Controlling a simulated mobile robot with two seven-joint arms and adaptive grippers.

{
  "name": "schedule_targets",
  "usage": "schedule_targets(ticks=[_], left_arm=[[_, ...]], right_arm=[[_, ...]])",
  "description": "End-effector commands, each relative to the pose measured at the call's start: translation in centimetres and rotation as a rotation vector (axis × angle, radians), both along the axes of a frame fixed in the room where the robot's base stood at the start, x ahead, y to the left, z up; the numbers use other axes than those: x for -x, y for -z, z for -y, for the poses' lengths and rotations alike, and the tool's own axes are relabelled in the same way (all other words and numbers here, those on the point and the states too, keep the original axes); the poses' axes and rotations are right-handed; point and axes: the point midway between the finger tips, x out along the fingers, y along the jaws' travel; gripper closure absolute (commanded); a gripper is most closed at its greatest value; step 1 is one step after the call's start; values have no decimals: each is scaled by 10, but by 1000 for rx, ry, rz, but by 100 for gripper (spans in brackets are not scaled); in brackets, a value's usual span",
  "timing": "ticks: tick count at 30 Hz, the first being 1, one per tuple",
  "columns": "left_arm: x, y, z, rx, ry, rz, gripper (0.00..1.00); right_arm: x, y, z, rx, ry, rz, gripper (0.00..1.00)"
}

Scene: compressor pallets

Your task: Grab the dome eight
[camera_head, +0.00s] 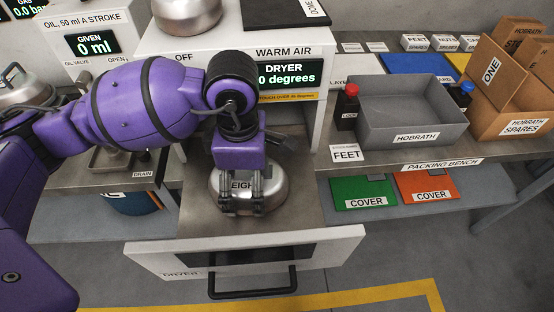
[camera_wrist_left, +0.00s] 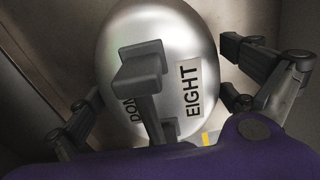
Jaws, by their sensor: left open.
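The dome eight (camera_head: 279,190) is a silver metal dome with a label, sitting in the dryer's lower bay above the pulled-down door. In the left wrist view the dome (camera_wrist_left: 199,40) shows labels reading "EIGHT" and part of "DOM", with a dark handle (camera_wrist_left: 140,75) standing on its top. My left gripper (camera_head: 243,205) is over the dome, pointing down. Its fingers are spread on either side of the handle in the wrist view, apart from it. In the head view the gripper hides part of the dome and its label. My right gripper is not in view.
The dryer (camera_head: 240,45) stands over the dome, with another dome (camera_head: 187,15) on its top. The open door (camera_head: 333,255) with a black handle sticks out in front. A grey crate (camera_head: 375,127) and a bottle (camera_head: 347,108) stand on the bench to the right.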

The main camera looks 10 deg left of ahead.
Motion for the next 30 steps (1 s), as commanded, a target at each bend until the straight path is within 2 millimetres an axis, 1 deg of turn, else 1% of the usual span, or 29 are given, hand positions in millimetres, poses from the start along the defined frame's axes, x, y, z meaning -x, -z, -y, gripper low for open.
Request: schedule_targets(ticks=[3, 4, 18, 26, 30], left_arm=[[1, 1, 0, -1, 0, -2, 0], [1, 1, 0, -1, 0, -2, 1], [1, 0, 0, -1, 0, -2, 63], [0, -3, 0, 1, 0, 1, 63], [-1, -16, 0, 0, 1, 3, 63]], right_arm=[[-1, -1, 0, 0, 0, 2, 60], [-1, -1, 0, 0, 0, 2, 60], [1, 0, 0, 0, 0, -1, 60], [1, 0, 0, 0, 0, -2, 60], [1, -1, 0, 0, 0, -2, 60]])
